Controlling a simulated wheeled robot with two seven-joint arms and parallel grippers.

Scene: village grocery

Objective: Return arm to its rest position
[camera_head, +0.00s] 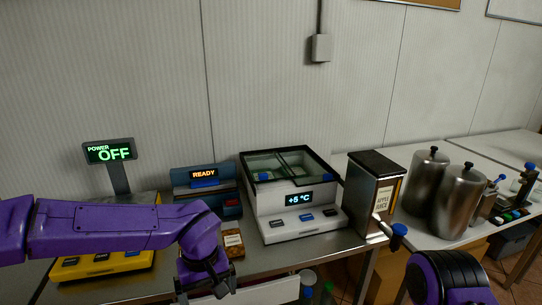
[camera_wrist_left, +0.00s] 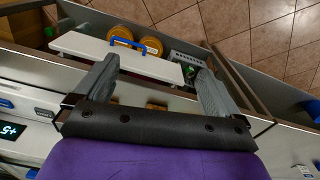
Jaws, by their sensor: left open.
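My purple left arm comes in from the left in the head view and bends down at the wrist. Its gripper (camera_head: 205,288) points down at the front edge of the counter (camera_head: 282,256), with the fingertips partly cut off or hidden. In the left wrist view the two grey fingers of this gripper (camera_wrist_left: 158,82) are wide apart with nothing between them. A white drawer front with a blue handle (camera_wrist_left: 98,47) lies below and beyond the fingers. Part of my purple right arm shows at the lower right of the head view; its fingers are out of sight.
Metal canisters (camera_head: 459,202) stand right. Orange round items (camera_wrist_left: 122,34) lie beyond the drawer front.

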